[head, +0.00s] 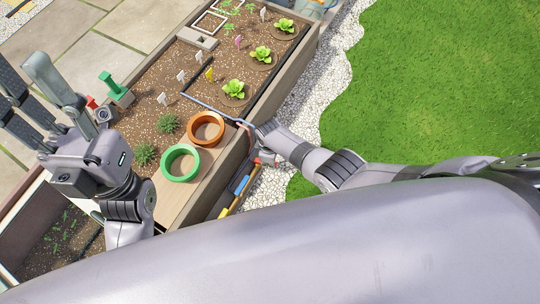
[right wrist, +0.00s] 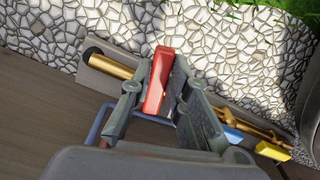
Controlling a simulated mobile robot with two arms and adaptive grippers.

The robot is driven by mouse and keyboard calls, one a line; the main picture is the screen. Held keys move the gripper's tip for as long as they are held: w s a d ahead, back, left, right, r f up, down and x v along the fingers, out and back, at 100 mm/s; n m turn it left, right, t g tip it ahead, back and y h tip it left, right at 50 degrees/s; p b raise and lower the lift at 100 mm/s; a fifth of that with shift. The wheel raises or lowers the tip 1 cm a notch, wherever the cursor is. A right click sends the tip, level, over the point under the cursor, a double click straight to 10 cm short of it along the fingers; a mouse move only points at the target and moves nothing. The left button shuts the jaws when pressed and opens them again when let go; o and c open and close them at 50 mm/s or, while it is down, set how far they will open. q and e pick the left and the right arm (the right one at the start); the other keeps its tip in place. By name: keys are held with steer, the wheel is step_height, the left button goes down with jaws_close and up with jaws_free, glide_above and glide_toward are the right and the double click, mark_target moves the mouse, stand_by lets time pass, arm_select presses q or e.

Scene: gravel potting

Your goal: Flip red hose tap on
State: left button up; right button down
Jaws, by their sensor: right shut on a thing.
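A red lever (right wrist: 158,80) sits on a brass pipe with a dark end (right wrist: 110,66) in the right wrist view, low on the outer side of the wooden planter. My right gripper (right wrist: 160,92) has its fingers on either side of the lever and is shut on it. In the head view my right gripper (head: 264,158) is small beside the planter's outer wall, and the lever is mostly hidden there. My left gripper (head: 24,88) is raised at the left, its fingers apart and empty.
The planter (head: 296,62) holds soil, lettuces and small labels. An orange pot ring (head: 206,116) and a green one (head: 165,168) stand on its board. Blue and yellow handles (right wrist: 240,138) lie beside the right gripper. White gravel (head: 300,110) and grass lie outside.

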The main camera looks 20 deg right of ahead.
steer(key=shift+s+a+m+p, duration=0.2)
steer(key=shift+s+a+m, duration=0.05)
steer(key=shift+m, duration=0.5)
steer(key=shift+s+a+m+p, duration=0.15)
steer(key=shift+s+a+m, duration=0.05)
steer(key=shift+m, duration=0.55)
steer(key=c, duration=1.6)
jaws_free()
steer(key=shift+o, duration=0.4)
steer(key=shift+r, duration=0.1)
step_height(320, 180, up, 12)
